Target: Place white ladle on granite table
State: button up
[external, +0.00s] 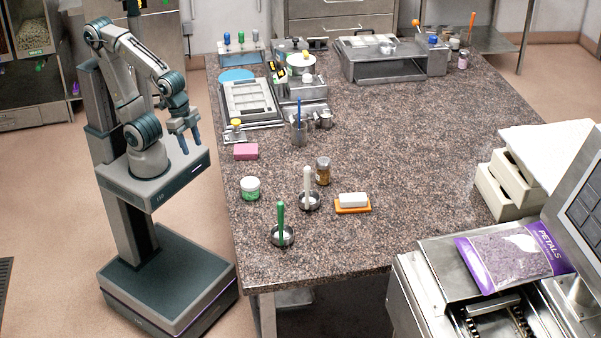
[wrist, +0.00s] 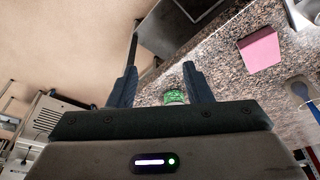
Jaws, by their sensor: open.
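The white ladle (external: 307,182) has an upright white handle, and its metal bowl (external: 309,203) rests on the granite table (external: 420,140). It stands on the near left part of the table, between the green-handled ladle (external: 281,222) and a brown jar. My gripper (external: 186,148) is open and empty, left of the table's left edge and well away from the white ladle. In the wrist view my open fingers (wrist: 160,90) show with the granite top (wrist: 215,70) beyond; I cannot make out the white ladle there.
The table's middle right is clear.

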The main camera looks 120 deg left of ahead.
jog(key=shift+s, duration=0.25)
